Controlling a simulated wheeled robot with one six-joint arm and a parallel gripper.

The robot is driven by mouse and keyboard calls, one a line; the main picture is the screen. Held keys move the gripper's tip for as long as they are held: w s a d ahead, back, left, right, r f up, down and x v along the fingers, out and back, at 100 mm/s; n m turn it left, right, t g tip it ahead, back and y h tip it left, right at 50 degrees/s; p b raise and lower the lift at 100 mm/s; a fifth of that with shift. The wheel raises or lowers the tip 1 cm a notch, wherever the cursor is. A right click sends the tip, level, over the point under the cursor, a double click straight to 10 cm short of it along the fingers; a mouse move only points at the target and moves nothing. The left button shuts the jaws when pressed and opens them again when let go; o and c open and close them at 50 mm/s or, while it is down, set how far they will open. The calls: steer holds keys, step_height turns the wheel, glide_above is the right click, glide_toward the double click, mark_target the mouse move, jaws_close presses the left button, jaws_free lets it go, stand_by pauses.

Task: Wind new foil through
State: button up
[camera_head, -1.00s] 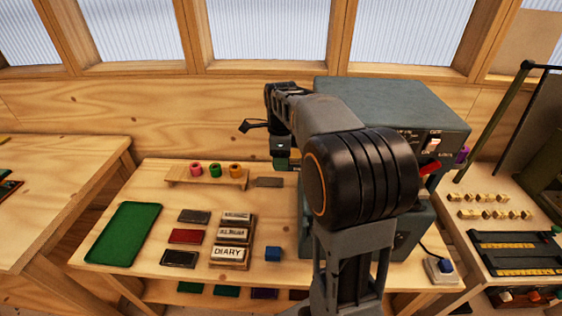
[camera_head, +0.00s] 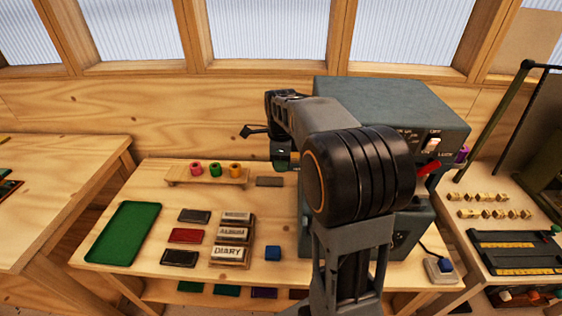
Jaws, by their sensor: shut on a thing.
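A grey foil machine (camera_head: 400,100) stands at the back right of the bench, partly hidden by my arm. A purple roll (camera_head: 461,154) sits on its right side, and a red handle (camera_head: 429,168) shows on its front. My gripper (camera_head: 281,158) is at the machine's left side, pointing down. It is shut on a small dark green thing, mostly hidden, that I cannot identify.
A green tray (camera_head: 124,233) lies at the bench's left. Several dark and red covers, such as the red one (camera_head: 186,236), and a DIARY block (camera_head: 230,256) lie in the middle. Bare bench lies between tray and rack.

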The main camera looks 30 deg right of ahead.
steer(key=shift+c, duration=0.6)
steer(key=shift+d+t+y+b, duration=0.1)
steer(key=shift+t+y+b, duration=0.3)
steer(key=shift+y, duration=0.3)
steer(key=shift+t+y, duration=0.4)
steer(key=shift+y, duration=0.3)
steer(key=o, duration=0.9)
steer(key=shift+r, duration=0.1)
steer(key=v, duration=1.3)
steer(key=shift+r, duration=0.3)
